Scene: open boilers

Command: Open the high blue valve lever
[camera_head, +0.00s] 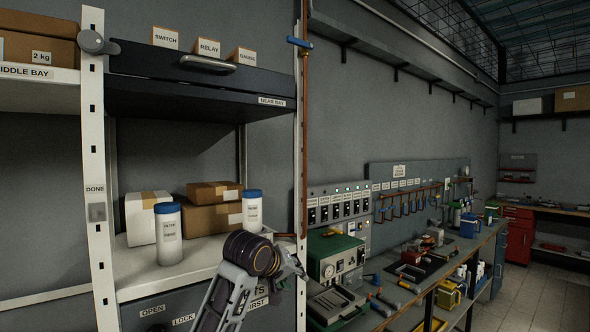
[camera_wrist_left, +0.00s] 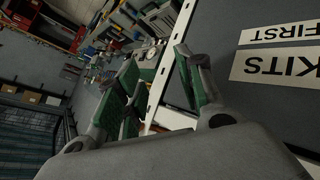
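The high blue valve lever (camera_head: 299,42) sits near the top of a vertical copper pipe (camera_head: 305,140), beside the right post of the shelf. It lies roughly crosswise to the pipe. My left gripper (camera_head: 290,258) is far below the lever, near the lower right edge of the shelf, and touches neither lever nor pipe. In the left wrist view, the gripper (camera_wrist_left: 157,65) has its green-padded fingers spread apart with nothing held between them. The lever cannot be made out in that view. My right gripper is in neither view.
A white shelf post (camera_head: 301,170) stands close to the pipe and my left gripper. A dark drawer unit (camera_head: 200,75) juts out left of the pipe. Filter canisters (camera_head: 168,234) and boxes stand on the shelf. A cluttered workbench (camera_head: 415,280) runs along the right.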

